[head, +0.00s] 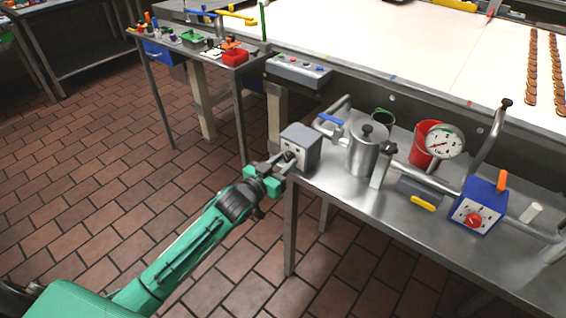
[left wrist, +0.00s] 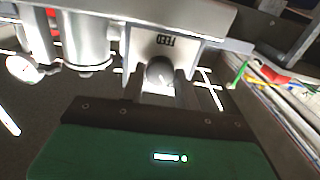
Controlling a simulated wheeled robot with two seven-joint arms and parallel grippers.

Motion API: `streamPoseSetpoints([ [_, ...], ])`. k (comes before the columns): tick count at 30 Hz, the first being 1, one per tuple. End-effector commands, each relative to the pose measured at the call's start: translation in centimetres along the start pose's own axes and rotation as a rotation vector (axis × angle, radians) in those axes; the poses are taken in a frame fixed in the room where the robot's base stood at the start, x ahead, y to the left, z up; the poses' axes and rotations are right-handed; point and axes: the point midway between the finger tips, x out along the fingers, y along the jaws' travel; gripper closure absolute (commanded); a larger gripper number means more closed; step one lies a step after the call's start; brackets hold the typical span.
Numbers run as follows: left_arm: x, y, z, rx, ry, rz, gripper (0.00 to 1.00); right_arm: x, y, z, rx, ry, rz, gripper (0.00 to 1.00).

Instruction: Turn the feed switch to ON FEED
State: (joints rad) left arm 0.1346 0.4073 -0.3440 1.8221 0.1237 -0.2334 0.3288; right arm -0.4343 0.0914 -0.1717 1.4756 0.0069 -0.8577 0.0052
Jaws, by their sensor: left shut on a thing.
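The feed switch is a dark round knob (left wrist: 160,71) on the front of a small grey box (head: 304,138) at the near left corner of the steel table. The box (left wrist: 181,47) reads FEED upside down in the left wrist view. My left gripper (head: 287,158) reaches the box front from the left and is shut on the knob. In the left wrist view its fingers (left wrist: 157,91) meet the knob. A small pale mark shows on the knob, but I cannot tell which setting it points to. My right gripper is not in view.
Right of the box stand a steel pot (head: 367,152), a red bucket (head: 423,151), a dial gauge (head: 444,142) and a blue box with a red knob (head: 478,208). A grey button panel (head: 298,70) is behind. Tiled floor (head: 120,170) is open at left.

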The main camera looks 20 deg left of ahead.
Motion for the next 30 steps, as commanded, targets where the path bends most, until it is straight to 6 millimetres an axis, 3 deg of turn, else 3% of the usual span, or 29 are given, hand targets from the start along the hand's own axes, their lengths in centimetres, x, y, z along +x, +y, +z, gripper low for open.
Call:
streamPoseSetpoints([
  [8, 0.0, 0.0, -0.1, 0.055, -0.001, 0.0, 0.91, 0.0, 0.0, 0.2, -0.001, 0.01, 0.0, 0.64],
  [18, 0.0, 0.0, -0.2, 0.299, -0.002, 0.0, 0.91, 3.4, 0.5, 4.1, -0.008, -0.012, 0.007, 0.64],
  [30, 0.0, 0.1, -0.1, 0.679, -0.001, 0.001, 0.91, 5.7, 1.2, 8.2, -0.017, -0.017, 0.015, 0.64],
])
